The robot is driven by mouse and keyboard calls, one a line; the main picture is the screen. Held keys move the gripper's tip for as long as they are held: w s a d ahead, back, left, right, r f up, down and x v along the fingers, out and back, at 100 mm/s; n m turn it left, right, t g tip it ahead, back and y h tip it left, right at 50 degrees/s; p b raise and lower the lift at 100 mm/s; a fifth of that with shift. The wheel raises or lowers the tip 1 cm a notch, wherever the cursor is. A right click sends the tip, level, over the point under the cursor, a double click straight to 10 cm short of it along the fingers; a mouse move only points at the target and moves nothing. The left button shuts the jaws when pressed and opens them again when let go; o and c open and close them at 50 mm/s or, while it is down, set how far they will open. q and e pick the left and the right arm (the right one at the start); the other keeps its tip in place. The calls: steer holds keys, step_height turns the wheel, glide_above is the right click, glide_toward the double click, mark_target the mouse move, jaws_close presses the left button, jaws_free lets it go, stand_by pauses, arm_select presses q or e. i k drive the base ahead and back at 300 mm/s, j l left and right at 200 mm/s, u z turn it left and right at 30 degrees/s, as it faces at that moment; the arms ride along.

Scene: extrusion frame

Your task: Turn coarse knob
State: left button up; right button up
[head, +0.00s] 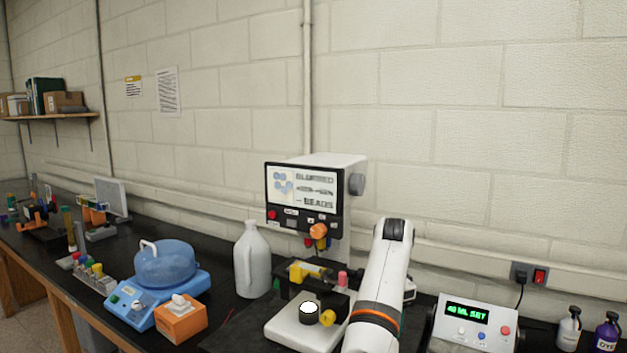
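A microscope-like device has a boxy white head (330,160) with a screen reading "BLURRED" and "BEADS". An orange knob (318,231) sits under the screen, and a grey knob (356,184) is on the head's right side. Its white base (285,330) carries a black cylinder with a bright white top (309,308) and a yellow knob (326,317). I cannot tell which knob is the coarse one. One of my arms, white with an orange ring, rises just right of the base and hides part of the device. Neither gripper's fingertips are visible.
A white jug (252,262) stands left of the device. Further left are a blue machine (170,300) and an orange box (180,322). A control box reading "40 ML SET" (470,322) and two bottles (606,333) are at right. A wall is close behind.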

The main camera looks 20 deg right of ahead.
mark_target(359, 276)
steer(key=z, duration=0.95)
